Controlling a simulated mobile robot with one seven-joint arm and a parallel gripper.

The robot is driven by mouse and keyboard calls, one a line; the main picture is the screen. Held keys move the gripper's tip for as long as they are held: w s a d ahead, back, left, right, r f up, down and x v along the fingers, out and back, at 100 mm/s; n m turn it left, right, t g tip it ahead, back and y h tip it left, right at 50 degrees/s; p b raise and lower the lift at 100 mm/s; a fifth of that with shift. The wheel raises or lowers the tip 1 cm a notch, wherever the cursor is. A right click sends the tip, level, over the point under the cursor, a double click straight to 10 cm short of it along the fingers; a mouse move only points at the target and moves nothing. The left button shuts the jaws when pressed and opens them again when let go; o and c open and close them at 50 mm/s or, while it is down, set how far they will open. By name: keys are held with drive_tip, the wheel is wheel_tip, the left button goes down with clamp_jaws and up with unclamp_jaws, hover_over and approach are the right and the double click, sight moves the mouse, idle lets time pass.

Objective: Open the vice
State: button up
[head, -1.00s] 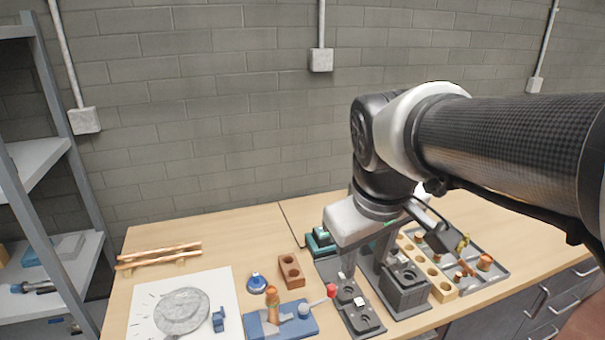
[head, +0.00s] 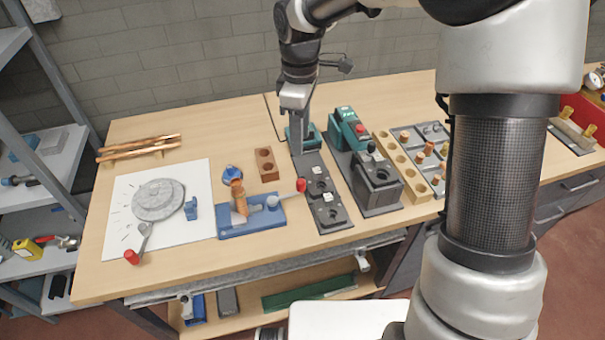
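What looks like the vice is a blue block (head: 232,229) at the front middle of the bench. A copper-coloured fitting (head: 239,200) stands upright in it. A lever with a red knob (head: 300,185) reaches up and right from it, level with the black fixture. I cannot tell how far its jaws are apart. My gripper (head: 302,145) points down over the back of the black fixture, behind and right of the blue block, apart from it. It shows side-on, and the gap between its fingers cannot be seen.
A black fixture plate (head: 325,210) lies right of the vice, then a green-and-black machine (head: 376,185). A brown block with holes (head: 266,164) sits behind the vice. A white sheet (head: 118,202) with a grey disc is left. Copper pipes (head: 140,146) lie back left.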

sight(301, 181)
wheel_tip(301, 181, down, 15)
drive_tip(key=shift+r, duration=0.1)
idle(0.3)
clamp_jaws()
